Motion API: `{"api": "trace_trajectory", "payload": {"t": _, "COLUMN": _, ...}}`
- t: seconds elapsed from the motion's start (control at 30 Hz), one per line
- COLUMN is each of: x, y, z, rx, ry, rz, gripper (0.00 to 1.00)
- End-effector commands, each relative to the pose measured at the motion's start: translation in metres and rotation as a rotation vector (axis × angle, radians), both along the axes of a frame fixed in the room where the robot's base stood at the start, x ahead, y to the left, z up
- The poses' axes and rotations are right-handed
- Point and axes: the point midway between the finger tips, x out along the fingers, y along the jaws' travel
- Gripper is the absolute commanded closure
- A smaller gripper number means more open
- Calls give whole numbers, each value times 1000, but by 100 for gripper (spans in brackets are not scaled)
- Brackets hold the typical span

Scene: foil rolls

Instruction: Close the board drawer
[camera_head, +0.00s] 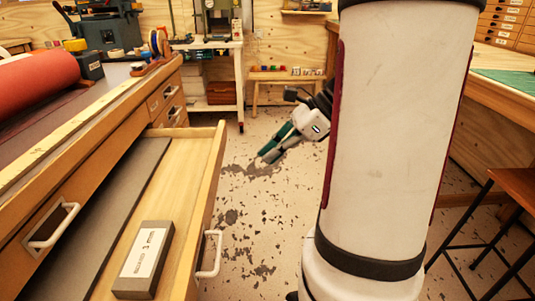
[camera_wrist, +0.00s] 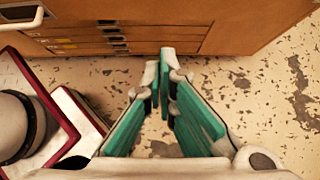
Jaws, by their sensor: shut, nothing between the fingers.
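The wooden drawer (camera_head: 210,165) is pulled out from the left bench in the head view, with a white handle (camera_head: 209,254) on its front. A long grey board and a grey block with a white label (camera_head: 146,258) lie in it. My gripper (camera_head: 268,156) is beyond the drawer's far end, out over the floor to the right, apart from the drawer front. In the wrist view my gripper (camera_wrist: 163,80) has its green-padded fingers together and holds nothing. My white column hides part of the head view.
A second white handle (camera_head: 50,226) is on the left bench, which carries a red roll (camera_head: 35,80). A stool (camera_head: 510,190) stands at the right. In the wrist view a wooden cabinet (camera_wrist: 250,25) stands past my fingertips. The speckled floor (camera_head: 255,225) beside the drawer is clear.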

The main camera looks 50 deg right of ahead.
Motion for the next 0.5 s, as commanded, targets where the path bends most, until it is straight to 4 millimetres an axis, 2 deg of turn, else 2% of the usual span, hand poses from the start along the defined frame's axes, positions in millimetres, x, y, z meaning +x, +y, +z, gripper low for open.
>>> {"api": "trace_trajectory", "payload": {"t": 0.03, "x": 5, "y": 7, "z": -11, "rx": 3, "ry": 0, "rz": 4, "gripper": 100}}
{"api": "trace_trajectory", "payload": {"t": 0.33, "x": 34, "y": 36, "z": -52, "rx": 2, "ry": 0, "rz": 4, "gripper": 100}}
{"api": "trace_trajectory", "payload": {"t": 0.5, "x": 51, "y": 52, "z": -49, "rx": -2, "ry": -1, "rz": 5, "gripper": 100}}
